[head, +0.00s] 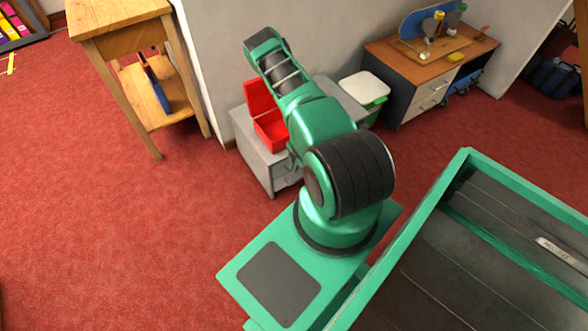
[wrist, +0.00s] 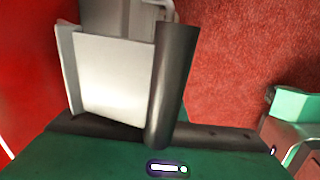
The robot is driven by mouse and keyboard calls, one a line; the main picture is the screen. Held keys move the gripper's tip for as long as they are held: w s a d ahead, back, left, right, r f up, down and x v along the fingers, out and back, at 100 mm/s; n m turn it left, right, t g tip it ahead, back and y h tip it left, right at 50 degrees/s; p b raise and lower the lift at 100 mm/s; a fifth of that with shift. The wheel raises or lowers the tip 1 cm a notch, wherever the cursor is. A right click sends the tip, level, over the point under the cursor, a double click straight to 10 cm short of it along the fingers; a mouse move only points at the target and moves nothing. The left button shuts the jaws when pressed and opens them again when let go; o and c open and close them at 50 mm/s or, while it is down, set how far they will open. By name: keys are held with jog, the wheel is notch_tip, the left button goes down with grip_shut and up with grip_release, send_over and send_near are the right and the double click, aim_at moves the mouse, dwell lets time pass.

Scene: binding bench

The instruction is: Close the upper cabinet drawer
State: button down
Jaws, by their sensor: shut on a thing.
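The grey cabinet (head: 254,167) stands low against the wall in the head view, partly behind my arm. The upper drawer (head: 287,181) shows only in part at its front, and how far it stands out is hard to tell. My gripper is hidden behind my arm links in the head view. In the wrist view my gripper (wrist: 125,105) shows close up, its jaws shut at a pale grey piece, with a dark rounded part beside it. The piece appears to belong to the drawer, but the exact contact is unclear.
An open red box (head: 268,128) sits on the cabinet. A white-lidded bin (head: 366,88) and a brown-topped desk (head: 440,62) stand to the right. A wooden table (head: 118,22) stands at left. Red carpet (head: 110,230) is clear in front of it.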

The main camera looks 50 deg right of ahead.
jog(key=c, duration=1.8)
grip_release()
jog(key=shift+w+d, duration=0.15)
jog(key=shift+w, duration=0.35)
jog(key=shift+c, duration=0.2)
jog(key=shift+s, duration=0.1)
notch_tip(320, 180, up, 11)
jog(key=s, duration=0.2)
jog(key=shift+a+f, duration=0.2)
jog(key=shift+a, duration=0.1)
